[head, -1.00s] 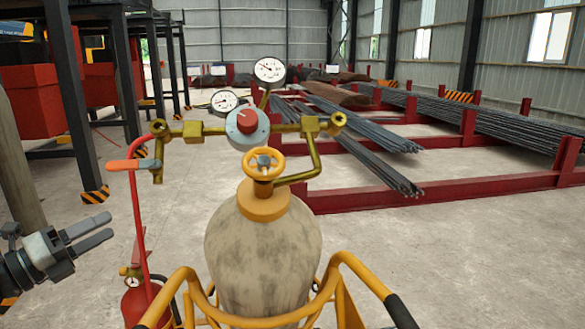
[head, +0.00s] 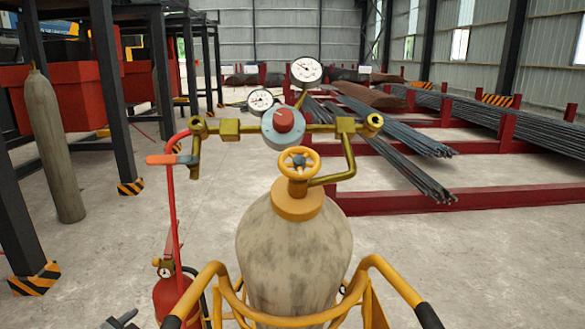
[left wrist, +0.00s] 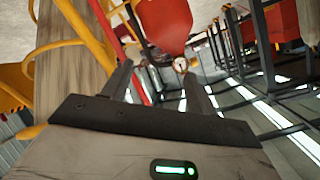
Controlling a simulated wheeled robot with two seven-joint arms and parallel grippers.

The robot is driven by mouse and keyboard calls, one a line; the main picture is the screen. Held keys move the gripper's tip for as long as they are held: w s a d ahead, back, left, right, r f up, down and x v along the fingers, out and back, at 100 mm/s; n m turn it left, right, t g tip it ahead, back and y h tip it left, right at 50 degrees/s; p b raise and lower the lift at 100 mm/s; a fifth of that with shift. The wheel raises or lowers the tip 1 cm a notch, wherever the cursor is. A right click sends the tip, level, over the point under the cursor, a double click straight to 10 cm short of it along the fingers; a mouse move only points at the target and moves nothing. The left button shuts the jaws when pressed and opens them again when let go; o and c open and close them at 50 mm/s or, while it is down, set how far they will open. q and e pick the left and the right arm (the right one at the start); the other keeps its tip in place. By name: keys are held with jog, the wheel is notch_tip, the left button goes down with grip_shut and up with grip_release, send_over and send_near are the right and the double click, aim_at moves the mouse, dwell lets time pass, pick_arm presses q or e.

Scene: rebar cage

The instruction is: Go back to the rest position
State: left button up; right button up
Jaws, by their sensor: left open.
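My left gripper (head: 122,320) barely shows at the bottom edge of the head view, left of the red fire extinguisher (head: 177,300). In the left wrist view its two fingers (left wrist: 158,80) are apart with nothing between them. The fire extinguisher (left wrist: 165,22) shows just beyond the fingers there. My right gripper is not in view. A large worn gas cylinder (head: 293,250) stands upright in a yellow cart frame (head: 213,275) in front of me. On top are a yellow handwheel (head: 299,163), brass fittings, a red regulator knob (head: 283,119) and two gauges.
A red hose (head: 171,215) runs down beside the cylinder. A grey cylinder (head: 52,150) stands at the left by dark posts with striped feet (head: 35,279). Red racks with rebar bundles (head: 395,140) lie behind to the right. The concrete floor between is open.

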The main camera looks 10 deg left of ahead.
pick_arm(q)
jog(key=s+d+f+n+g+h, duration=0.1)
jog(key=s+d+f, duration=0.3)
jog(key=s+d, duration=0.6)
jog(key=s+d+f+n+g+h, duration=0.2)
jog(key=s+d+f, duration=0.3)
jog(key=s+d, duration=0.5)
jog(key=d+h, duration=0.1)
jog(key=d, duration=0.2)
jog(key=shift+d+f, duration=0.15)
jog(key=shift+d, duration=0.05)
jog(key=shift+c, duration=0.2)
